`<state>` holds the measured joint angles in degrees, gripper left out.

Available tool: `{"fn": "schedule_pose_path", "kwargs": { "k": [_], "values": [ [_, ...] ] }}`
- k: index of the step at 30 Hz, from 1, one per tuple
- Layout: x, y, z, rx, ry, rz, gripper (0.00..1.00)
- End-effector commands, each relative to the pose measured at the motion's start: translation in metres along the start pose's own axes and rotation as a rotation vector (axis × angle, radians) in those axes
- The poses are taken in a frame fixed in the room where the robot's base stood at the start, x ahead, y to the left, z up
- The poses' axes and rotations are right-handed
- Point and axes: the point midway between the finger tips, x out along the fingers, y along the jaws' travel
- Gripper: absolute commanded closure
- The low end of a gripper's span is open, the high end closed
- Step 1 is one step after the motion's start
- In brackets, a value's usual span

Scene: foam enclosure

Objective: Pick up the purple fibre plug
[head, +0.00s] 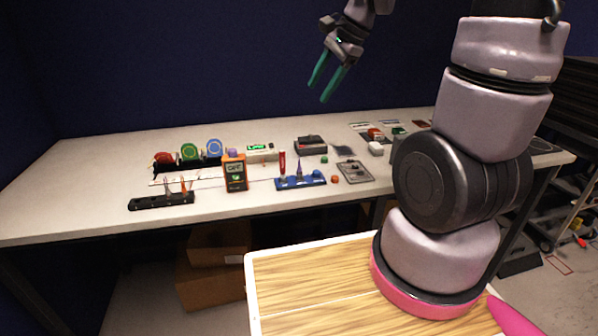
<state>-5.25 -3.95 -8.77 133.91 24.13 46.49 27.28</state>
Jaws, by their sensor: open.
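My gripper (317,93) is open and empty, its two green fingers pointing down, high above the back of the table. A slim purple pointed piece (299,171) stands upright on a blue holder (290,184) near the middle of the table. A small purple piece (232,154) also shows at the top of an orange meter (235,174). Both purple things are small here, and I cannot tell which is the fibre plug. My gripper is well apart from both.
A red-capped tool (282,163) stands on the blue holder. Red, green and blue spools (190,152) stand at the left behind a black strip (161,201). A grey tray (355,171) and a dark box (310,146) lie to the right. The table's (80,200) left end is clear.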

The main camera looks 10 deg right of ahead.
Motion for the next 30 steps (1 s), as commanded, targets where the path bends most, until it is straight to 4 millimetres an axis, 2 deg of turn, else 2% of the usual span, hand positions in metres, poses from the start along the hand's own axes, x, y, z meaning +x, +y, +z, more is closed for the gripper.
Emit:
{"fn": "schedule_pose_path", "kwargs": {
  "k": [1, 6, 9, 12, 17, 25, 30],
  "values": [
    [0.022, -0.002, -0.009, 0.085, -0.014, 0.031, 0.40],
    [0.087, -0.003, -0.039, 0.382, -0.025, 0.102, 0.40],
    [0.119, 0.001, -0.053, 0.521, -0.015, 0.136, 0.40],
    [0.141, 0.005, -0.064, 0.618, -0.002, 0.158, 0.40],
    [0.160, 0.010, -0.071, 0.690, 0.009, 0.174, 0.40],
    [0.200, 0.017, -0.071, 0.695, 0.010, 0.176, 0.40],
    [0.213, 0.019, -0.070, 0.692, 0.010, 0.175, 0.40]
  ]
}}
